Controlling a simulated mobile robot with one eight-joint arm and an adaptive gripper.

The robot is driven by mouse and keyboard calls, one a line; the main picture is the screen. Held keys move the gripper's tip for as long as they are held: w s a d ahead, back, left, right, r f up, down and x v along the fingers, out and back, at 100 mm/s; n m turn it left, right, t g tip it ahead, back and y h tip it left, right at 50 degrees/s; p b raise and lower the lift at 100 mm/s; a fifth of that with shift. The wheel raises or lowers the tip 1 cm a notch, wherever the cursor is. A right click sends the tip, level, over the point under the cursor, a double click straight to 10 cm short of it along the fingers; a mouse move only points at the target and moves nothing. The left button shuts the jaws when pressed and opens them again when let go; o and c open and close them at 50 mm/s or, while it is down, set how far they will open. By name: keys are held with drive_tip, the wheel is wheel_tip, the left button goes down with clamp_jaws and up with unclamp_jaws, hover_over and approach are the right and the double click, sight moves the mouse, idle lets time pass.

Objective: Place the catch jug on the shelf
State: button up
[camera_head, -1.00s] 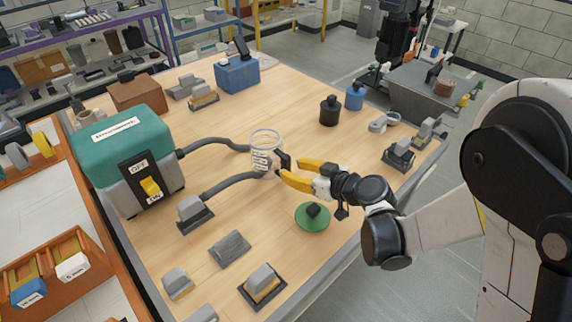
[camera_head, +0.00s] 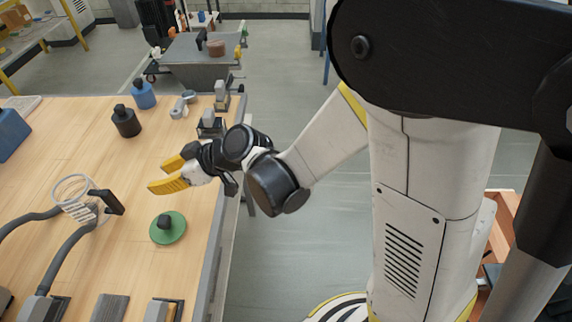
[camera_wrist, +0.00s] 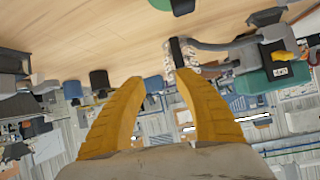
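The catch jug (camera_head: 75,200), a clear ribbed vessel with a black handle, stands on the wooden table at the left of the head view, by the ends of two grey hoses. Its handle faces my gripper. My gripper (camera_head: 158,176) has yellow fingers and is open and empty, to the right of the handle and apart from it. In the wrist view my open fingers (camera_wrist: 158,78) point towards the jug (camera_wrist: 187,54), which shows just beyond the right fingertip. I cannot make out the shelf with certainty in the current views.
A green disc with a black knob (camera_head: 168,229) lies on the table below my gripper. A dark bottle (camera_head: 126,122) and a blue bottle (camera_head: 144,95) stand farther back. Grey blocks (camera_head: 110,308) sit along the near edge. Open floor (camera_head: 282,130) lies right of the table.

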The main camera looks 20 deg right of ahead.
drive_tip(key=s+d+r+m+h, duration=0.2)
drive_tip(key=d+m, duration=0.1)
drive_tip(key=d, duration=0.5)
drive_tip(key=s+d+r+m+t+h, duration=0.1)
drive_tip(key=s+d+r+m+h, duration=0.2)
drive_tip(key=d, duration=0.5)
drive_tip(key=shift+s+r+h, duration=0.15)
drive_tip(key=shift+s+h, duration=0.1)
drive_tip(key=shift+h, duration=0.05)
drive_tip(key=s+d+m+h, duration=0.1)
drive_tip(key=s+d, duration=0.2)
drive_tip(key=d, duration=0.1)
drive_tip(key=s+d+r+m+h, duration=0.1)
drive_tip(key=s+d+m+h, duration=0.1)
drive_tip(key=d, duration=0.3)
drive_tip(key=s+d+m+h, duration=0.1)
drive_tip(key=s+d+m, duration=0.1)
drive_tip(key=s+d, duration=0.2)
drive_tip(key=shift+d+r+h, duration=0.15)
drive_tip(key=shift+r+h, duration=0.05)
drive_tip(key=shift+h, duration=0.2)
drive_tip(key=shift+c, duration=1.3)
drive_tip(key=shift+w, duration=0.1)
